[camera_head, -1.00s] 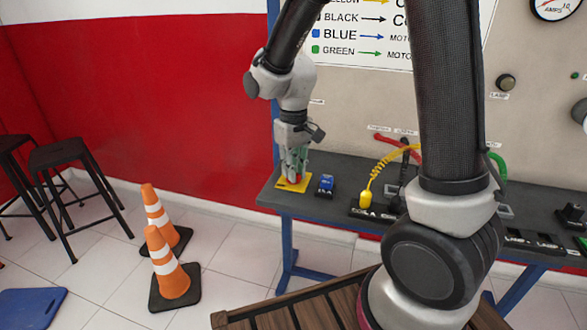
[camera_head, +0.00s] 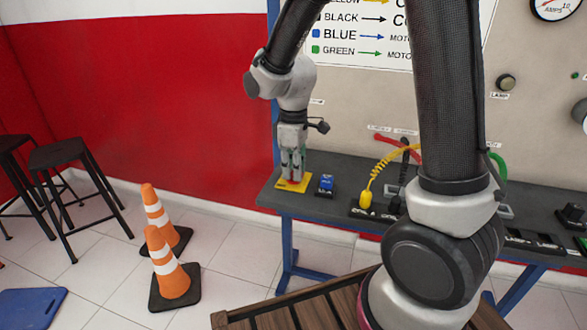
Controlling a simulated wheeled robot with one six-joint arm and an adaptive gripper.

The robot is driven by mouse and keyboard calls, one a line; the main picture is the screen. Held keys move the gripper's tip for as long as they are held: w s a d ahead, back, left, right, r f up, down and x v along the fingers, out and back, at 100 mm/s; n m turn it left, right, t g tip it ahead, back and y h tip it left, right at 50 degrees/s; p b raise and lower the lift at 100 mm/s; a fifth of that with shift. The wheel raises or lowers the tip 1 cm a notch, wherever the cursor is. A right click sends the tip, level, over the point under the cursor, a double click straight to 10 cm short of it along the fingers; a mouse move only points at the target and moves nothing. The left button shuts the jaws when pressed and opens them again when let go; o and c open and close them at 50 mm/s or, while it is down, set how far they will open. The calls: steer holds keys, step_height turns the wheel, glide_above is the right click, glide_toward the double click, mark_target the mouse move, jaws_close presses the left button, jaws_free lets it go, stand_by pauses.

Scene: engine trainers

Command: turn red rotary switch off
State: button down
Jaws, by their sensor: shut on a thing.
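The red rotary switch (camera_head: 291,181) sits on a yellow base plate (camera_head: 283,187) at the left end of the grey bench. Only a little red shows, as my fingers cover most of it. My gripper (camera_head: 291,175) points straight down over the plate and is shut on the red switch. Which way the knob is turned cannot be told at this size.
A blue switch (camera_head: 326,183) on a dark base stands just right of the yellow plate. A yellow coiled cable (camera_head: 376,178) and a black cable plug into the bench farther right. The labelled panel (camera_head: 350,110) rises behind. Orange cones (camera_head: 168,265) stand on the floor at left.

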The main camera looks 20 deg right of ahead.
stand_by(0.4)
steer(key=c, duration=1.4)
jaws_free()
steer(key=shift+c, duration=0.2)
step_height(320, 180, up, 12)
